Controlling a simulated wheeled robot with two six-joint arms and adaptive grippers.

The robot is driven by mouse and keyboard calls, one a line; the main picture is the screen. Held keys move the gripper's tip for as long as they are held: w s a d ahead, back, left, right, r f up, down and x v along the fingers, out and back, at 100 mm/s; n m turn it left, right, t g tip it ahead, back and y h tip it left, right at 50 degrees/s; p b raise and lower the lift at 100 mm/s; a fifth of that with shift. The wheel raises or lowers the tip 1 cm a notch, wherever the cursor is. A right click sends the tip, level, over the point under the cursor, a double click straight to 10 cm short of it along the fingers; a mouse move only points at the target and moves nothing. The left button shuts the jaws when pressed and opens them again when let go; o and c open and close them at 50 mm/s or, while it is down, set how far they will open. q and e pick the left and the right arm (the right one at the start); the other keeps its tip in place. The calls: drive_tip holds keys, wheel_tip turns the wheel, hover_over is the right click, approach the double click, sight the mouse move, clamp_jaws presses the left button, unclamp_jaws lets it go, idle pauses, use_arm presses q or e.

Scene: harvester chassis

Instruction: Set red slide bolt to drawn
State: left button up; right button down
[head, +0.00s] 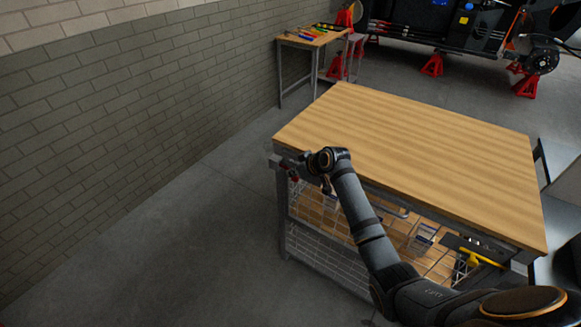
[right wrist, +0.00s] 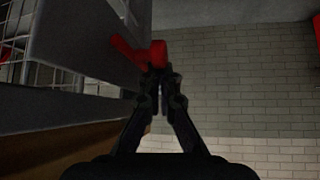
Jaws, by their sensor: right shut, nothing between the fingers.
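The red slide bolt (right wrist: 142,52) shows in the right wrist view, at a grey metal post or panel of the workbench. In the head view a small red part (head: 293,176) shows at the bench's near left corner, partly hidden by my right gripper. My right gripper (right wrist: 160,80) is shut with nothing between its fingers. Its fingertips are right at the red bolt's knob end and overlap it in the right wrist view; I cannot tell whether they touch. In the head view, my right arm reaches across the bench front to that corner. My left gripper is not in view.
The workbench has a wooden top (head: 415,155), which is clear. Wire baskets and a lower shelf with boxes and a yellow tool (head: 482,258) sit beneath. A brick wall (head: 130,110) stands at left, with free floor (head: 185,235) between. A small tool table (head: 312,38) stands behind.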

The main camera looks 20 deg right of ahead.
drive_tip(key=shift+f, duration=0.1)
drive_tip(key=s+d+p, duration=0.1)
drive_tip(key=s+p, duration=0.1)
drive_tip(key=s+d+p, duration=0.2)
drive_tip(key=shift+s+d, duration=0.15)
drive_tip(key=shift+s, duration=0.05)
